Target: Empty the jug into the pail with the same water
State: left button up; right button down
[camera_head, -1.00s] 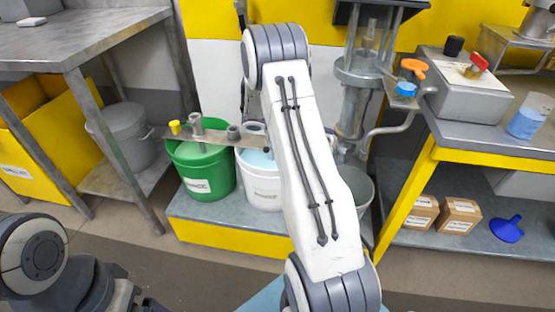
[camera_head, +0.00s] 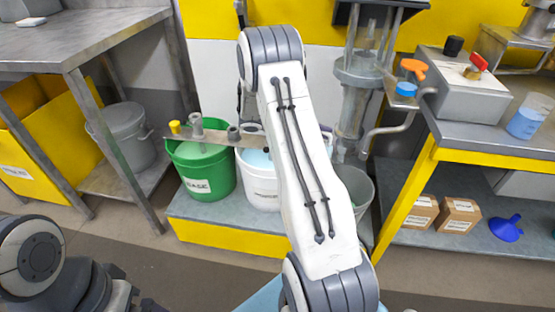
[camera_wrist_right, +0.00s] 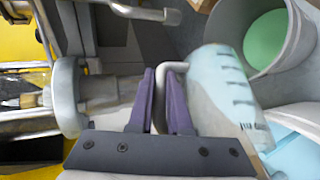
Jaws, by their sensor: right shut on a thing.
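My right gripper (camera_wrist_right: 165,90) is shut on the bent handle of a clear jug (camera_wrist_right: 218,85) in the right wrist view. The jug has dark measuring marks and looks pale blue. In the head view my right arm hides the jug and the gripper. A pail (camera_wrist_right: 303,45) with green liquid shows at the wrist view's upper right, and a pail with light-blue water (camera_wrist_right: 293,150) at its lower right. On the low platform in the head view stand a green pail (camera_head: 212,181), a white pail (camera_head: 262,190) with light-blue water and a partly hidden grey pail (camera_head: 362,189). My left gripper is out of view.
A metal bar (camera_head: 220,137) with fittings lies above the green and white pails. A metal column (camera_head: 350,110) stands behind. The right bench holds a beaker (camera_head: 525,122) with blue liquid; small boxes (camera_head: 460,214) and a blue funnel (camera_head: 506,229) sit below. The front floor is clear.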

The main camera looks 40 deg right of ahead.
jog(key=shift+w+r, duration=0.1)
jog(key=shift+r, duration=0.1)
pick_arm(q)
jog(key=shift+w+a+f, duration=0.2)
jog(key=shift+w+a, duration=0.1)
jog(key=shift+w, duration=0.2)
pick_arm(e)
jog(key=shift+w+a+r+n+g+h, duration=0.15)
jog(key=shift+w+a+r+g+h, duration=0.15)
jog(key=shift+w+a, duration=0.3)
jog(key=shift+w+a+r+n+g+h, duration=0.2)
jog(key=shift+w+a+r+h, duration=0.15)
jog(key=shift+w+a+h, duration=0.15)
dwell(0.7)
pick_arm(q)
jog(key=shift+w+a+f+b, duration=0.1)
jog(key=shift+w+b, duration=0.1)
jog(key=shift+b, duration=0.1)
pick_arm(e)
jog(key=shift+w+a+r+g+h, duration=0.3)
jog(key=shift+w+r+g, duration=0.1)
jog(key=shift+w, duration=0.1)
